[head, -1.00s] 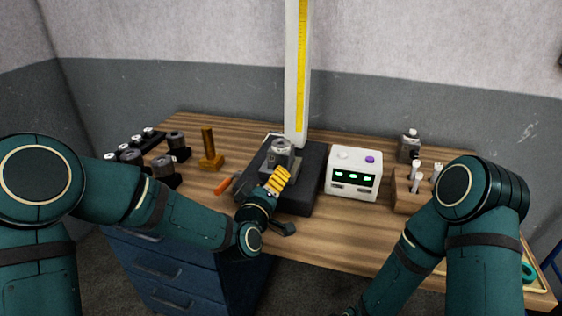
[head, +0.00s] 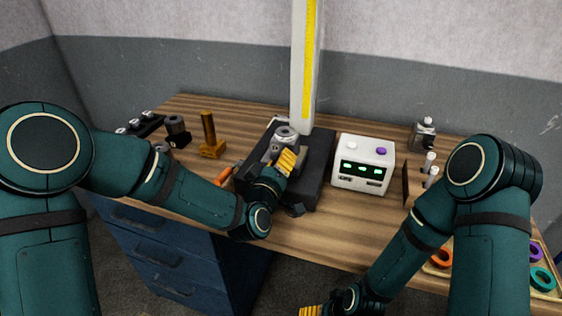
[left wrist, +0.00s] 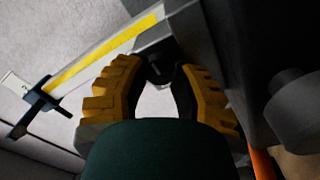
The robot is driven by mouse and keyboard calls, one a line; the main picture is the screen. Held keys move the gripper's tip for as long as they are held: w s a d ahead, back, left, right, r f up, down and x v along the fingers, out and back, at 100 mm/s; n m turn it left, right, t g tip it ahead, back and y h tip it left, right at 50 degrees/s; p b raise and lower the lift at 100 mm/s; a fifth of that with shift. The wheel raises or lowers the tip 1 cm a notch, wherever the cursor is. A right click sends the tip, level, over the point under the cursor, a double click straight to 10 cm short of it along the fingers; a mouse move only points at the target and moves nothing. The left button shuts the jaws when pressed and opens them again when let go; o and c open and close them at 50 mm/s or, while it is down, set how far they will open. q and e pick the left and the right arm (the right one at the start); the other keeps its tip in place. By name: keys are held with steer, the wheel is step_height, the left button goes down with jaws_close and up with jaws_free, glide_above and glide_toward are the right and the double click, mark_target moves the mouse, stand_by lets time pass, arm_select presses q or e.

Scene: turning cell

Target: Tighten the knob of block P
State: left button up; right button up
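Block P, as I take it, is the grey block (head: 270,150) with a round metal top on the black base (head: 313,165) mid-table; I cannot read any letter on it. My left gripper (head: 288,159) is at its front right side. In the left wrist view the yellow fingers (left wrist: 160,75) close in on a small dark knob (left wrist: 156,69) between their tips. They look shut on it, with a gap further back. In the head view the knob is hidden behind the fingers. My right gripper (head: 311,311) just shows at the bottom edge, cut off, away from the table.
A white post with a yellow scale (head: 305,70) rises behind the block. A white box with green displays (head: 363,165) stands to the right. A brass stand (head: 210,148), an orange handle (head: 224,175) and dark blocks with grey cylinders (head: 175,128) are left. A ring tray (head: 548,263) is right.

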arm_select(q)
jaws_close()
steer(key=shift+r+m, duration=0.1)
steer(key=shift+m, duration=0.2)
steer(key=shift+r+m, duration=0.1)
steer(key=shift+m, duration=0.8)
steer(key=m, duration=0.6)
steer(key=shift+r, duration=0.1)
steer(key=m, duration=0.4)
steer(key=shift+d+m, duration=0.1)
steer(key=shift+m, duration=0.3)
steer(key=m, duration=0.4)
steer(key=shift+m, duration=0.4)
